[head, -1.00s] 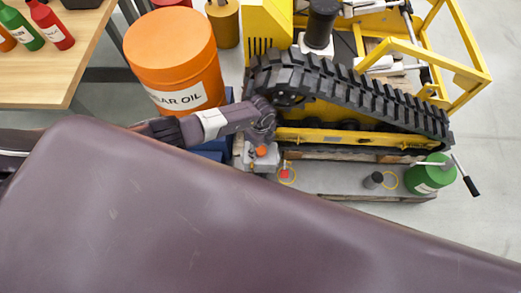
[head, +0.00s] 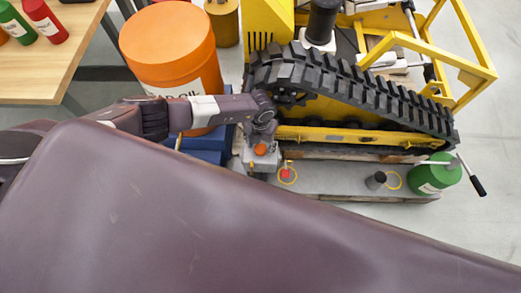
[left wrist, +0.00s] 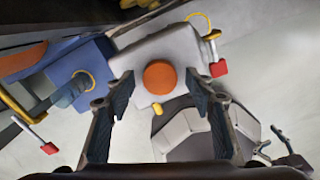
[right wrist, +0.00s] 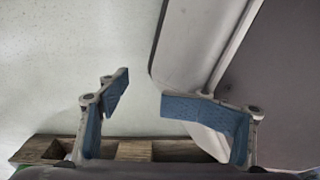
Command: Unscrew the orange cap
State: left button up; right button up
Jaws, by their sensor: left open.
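The orange cap (head: 261,149) sits on a light grey housing (head: 247,164) beside the front of the black track. In the left wrist view the round cap (left wrist: 159,77) faces the camera on the grey housing (left wrist: 148,52). My left gripper (left wrist: 158,80) is open, with its fingers apart on either side of the cap in that view; no contact shows. In the head view my left gripper (head: 264,128) is just above the cap in the picture. My right gripper (right wrist: 145,93) is open and shows nothing between its fingers.
A yellow tracked carrier (head: 350,136) stands behind the cap. A large orange oil drum (head: 168,45) and a blue block (head: 205,146) are to the left. A red-tipped part (head: 286,174) is right of the cap, and a green canister (head: 430,178) is farther right.

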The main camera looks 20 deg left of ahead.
pick_arm(q)
jog(key=m+b, duration=0.1)
jog(key=m, duration=0.3)
jog(key=m+b, duration=0.1)
jog(key=m, duration=0.2)
jog(key=shift+f+m+b, duration=0.2)
jog(key=shift+m+b, duration=0.15)
jog(key=shift+m, duration=0.05)
jog(key=shift+m+b, duration=0.3)
jog(key=shift+m, duration=0.5)
jog(key=m+b, duration=0.1)
jog(key=m, duration=0.3)
jog(key=shift+r+b, duration=0.1)
jog(key=shift+b, duration=0.2)
jog(key=shift+r, duration=0.1)
pick_arm(e)
jog(key=w, duration=0.8)
jog(key=shift+a+f+t, duration=0.3)
jog(key=shift+a+f, duration=0.1)
